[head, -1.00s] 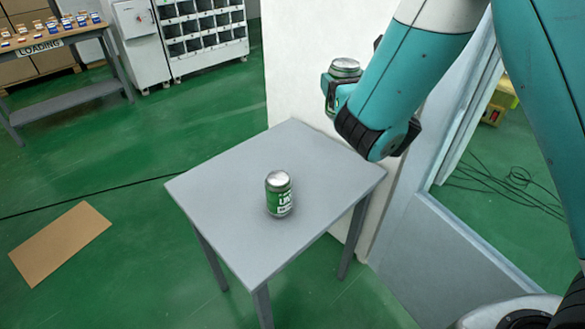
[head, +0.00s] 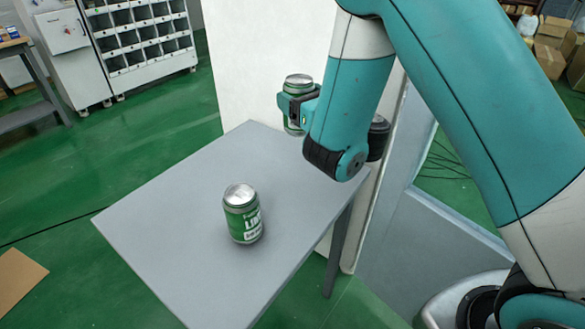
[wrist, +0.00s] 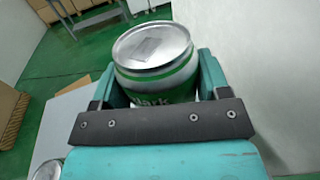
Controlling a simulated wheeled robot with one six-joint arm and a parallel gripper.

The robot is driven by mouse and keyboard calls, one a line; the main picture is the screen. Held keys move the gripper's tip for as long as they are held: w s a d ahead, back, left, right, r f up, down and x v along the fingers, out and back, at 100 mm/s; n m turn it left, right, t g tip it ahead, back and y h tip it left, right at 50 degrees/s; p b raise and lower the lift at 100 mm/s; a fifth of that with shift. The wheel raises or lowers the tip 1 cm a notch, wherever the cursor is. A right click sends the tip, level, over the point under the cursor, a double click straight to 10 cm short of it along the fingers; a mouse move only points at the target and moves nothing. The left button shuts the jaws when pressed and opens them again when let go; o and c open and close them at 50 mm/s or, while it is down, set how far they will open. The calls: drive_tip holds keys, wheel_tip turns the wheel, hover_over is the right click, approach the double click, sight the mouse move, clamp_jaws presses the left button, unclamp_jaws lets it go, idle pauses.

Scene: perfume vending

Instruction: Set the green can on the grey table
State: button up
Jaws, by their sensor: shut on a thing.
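My gripper (head: 298,106) is shut on a green can with a silver top (head: 298,80), held upright above the far right part of the grey table (head: 165,225). The held can also fills the middle of the wrist view (wrist: 152,50), between the two fingers (wrist: 155,85); its lower part is hidden there. A second green can (head: 242,213) stands upright on the table near its middle. Its top shows at the lower left of the wrist view (wrist: 48,170).
A white wall panel (head: 262,60) stands behind the table. A white cabinet and a shelf of small bins (head: 138,38) are at the back left. A cardboard sheet (head: 17,278) lies on the green floor. The tabletop around the standing can is bare.

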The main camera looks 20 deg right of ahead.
wheel_tip(320, 180, down, 13)
drive_tip(key=b, duration=1)
drive_tip(key=shift+f, duration=0.3)
drive_tip(key=o, duration=1.1)
drive_tip(key=shift+r, duration=0.1)
drive_tip(key=shift+o, duration=0.2)
drive_tip(key=shift+r, duration=0.2)
